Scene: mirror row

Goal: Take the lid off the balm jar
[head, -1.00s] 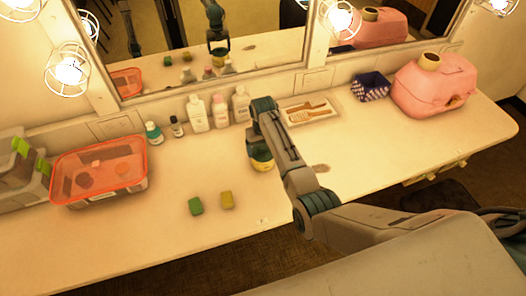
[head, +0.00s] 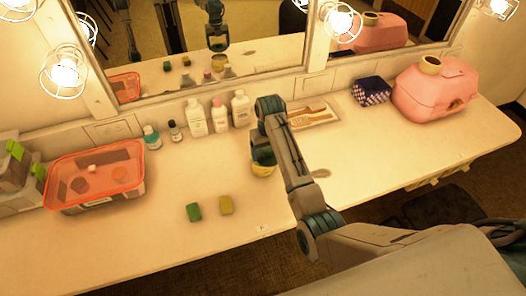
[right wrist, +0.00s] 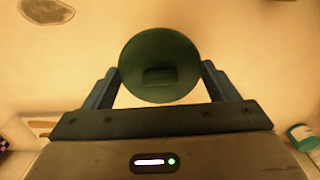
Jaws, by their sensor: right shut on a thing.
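The balm jar (head: 263,171) is a small yellow pot on the dressing table, right below my right gripper in the head view. My right gripper (head: 264,153) points down over it and partly hides its top. In the right wrist view a round dark green lid (right wrist: 160,66) sits between the two fingers of my right gripper (right wrist: 160,82), which is shut on it. The lid hides what lies straight below it. I cannot tell whether there is a gap between lid and jar. My left gripper is not in view.
A green sponge (head: 193,212) and a yellow sponge (head: 226,205) lie left of the jar. White bottles (head: 218,115) stand behind, near the mirror. An orange-rimmed bin (head: 95,196) is at left; a brush tray (head: 315,116), blue basket (head: 371,91) and pink case (head: 436,90) are at right.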

